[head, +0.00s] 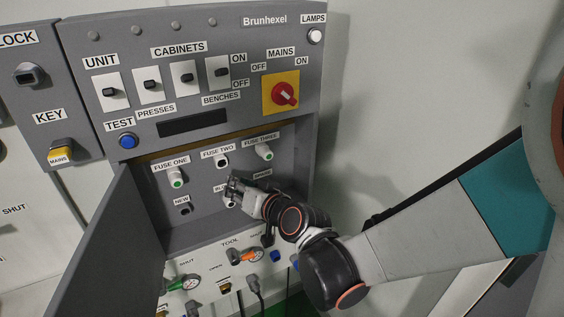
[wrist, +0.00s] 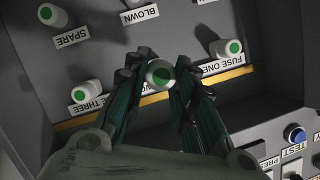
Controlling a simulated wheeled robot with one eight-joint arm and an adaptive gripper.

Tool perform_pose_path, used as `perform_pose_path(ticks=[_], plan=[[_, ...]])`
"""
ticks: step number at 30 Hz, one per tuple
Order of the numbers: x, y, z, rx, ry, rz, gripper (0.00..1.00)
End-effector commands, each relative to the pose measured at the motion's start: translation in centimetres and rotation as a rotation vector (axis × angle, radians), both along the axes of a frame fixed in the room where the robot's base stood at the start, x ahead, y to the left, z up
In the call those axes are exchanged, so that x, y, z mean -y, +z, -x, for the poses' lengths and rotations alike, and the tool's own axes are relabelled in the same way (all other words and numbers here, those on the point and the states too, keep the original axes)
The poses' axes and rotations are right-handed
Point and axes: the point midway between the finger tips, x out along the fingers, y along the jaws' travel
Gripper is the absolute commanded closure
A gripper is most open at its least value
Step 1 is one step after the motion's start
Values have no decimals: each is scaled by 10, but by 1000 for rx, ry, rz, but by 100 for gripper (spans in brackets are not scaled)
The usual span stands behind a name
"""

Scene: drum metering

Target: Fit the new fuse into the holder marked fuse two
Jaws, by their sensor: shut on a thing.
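In the wrist view my gripper (wrist: 160,80) is shut on a white fuse with a green end (wrist: 160,73), held between the fingertips. In the head view my gripper (head: 233,184) is in front of the panel, just below and right of the fuse two holder (head: 221,161), and its fingers hide the held fuse. That holder looks pale with a dark centre under its label. In the wrist view the gripper and held fuse cover it, so I cannot tell the gap or alignment. The place marked new (head: 185,208) looks dark and empty.
Green-ended fuses stand at fuse one (head: 177,178) and fuse three (head: 264,152), either side of fuse two. White fuses also show at blown (wrist: 133,3) and spare (wrist: 52,15). The open cabinet door (head: 110,245) stands at left. A ledge with switches (head: 160,125) overhangs above.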

Motion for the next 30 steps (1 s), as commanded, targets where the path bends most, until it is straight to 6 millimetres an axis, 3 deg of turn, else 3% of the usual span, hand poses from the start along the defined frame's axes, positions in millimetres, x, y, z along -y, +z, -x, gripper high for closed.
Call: perform_pose_path(ticks=[3, 15, 30], plan=[[-3, 5, 12, -6, 13, -14, 100], [-3, 5, 12, -6, 13, -14, 100], [-19, 4, -15, -6, 12, -14, 100]])
